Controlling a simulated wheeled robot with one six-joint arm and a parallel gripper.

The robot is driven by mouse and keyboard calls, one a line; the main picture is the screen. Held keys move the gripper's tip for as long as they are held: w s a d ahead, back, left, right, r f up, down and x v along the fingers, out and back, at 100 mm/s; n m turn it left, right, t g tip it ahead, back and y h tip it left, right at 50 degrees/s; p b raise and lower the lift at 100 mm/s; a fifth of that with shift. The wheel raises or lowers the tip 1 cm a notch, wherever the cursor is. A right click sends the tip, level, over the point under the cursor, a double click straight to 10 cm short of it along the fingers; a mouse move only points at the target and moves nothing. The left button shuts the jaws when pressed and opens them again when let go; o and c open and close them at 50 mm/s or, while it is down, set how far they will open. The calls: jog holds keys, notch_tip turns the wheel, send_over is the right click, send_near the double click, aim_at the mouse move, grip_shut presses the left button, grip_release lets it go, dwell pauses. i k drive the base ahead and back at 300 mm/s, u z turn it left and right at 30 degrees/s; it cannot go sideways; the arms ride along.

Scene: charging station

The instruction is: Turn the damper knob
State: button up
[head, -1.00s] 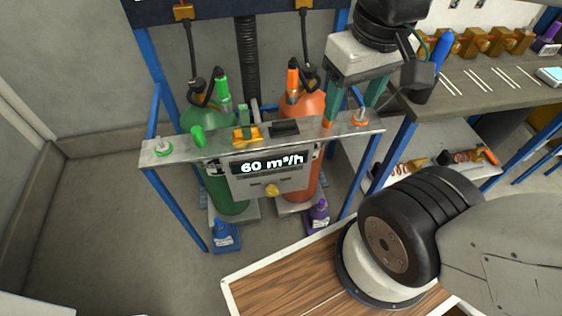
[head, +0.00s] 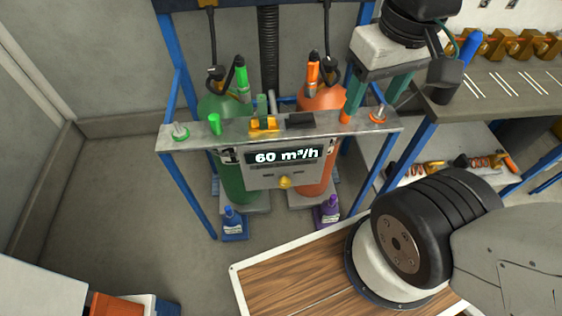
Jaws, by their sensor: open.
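A small yellow knob (head: 285,182) sits on the front of a grey panel box, below a display (head: 287,157) that reads "60 m³/h". I take it to be the damper knob. My gripper (head: 371,102) hangs at the upper right, over the right end of the metal rail. Its two teal fingers are spread apart with nothing seen between them. It is above and to the right of the knob, clearly apart from it in the picture. Nothing hides the knob.
A metal rail (head: 225,132) carries a yellow fitting (head: 263,125) and a black block (head: 300,120). Green (head: 229,175) and orange (head: 311,177) cylinders stand behind the panel. A workbench (head: 490,88) is at the right. Open floor (head: 110,200) lies left.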

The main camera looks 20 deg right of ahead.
aim_at(285, 181)
jog(key=u, duration=2)
jog(key=k, duration=1)
jog(key=z, duration=1.3)
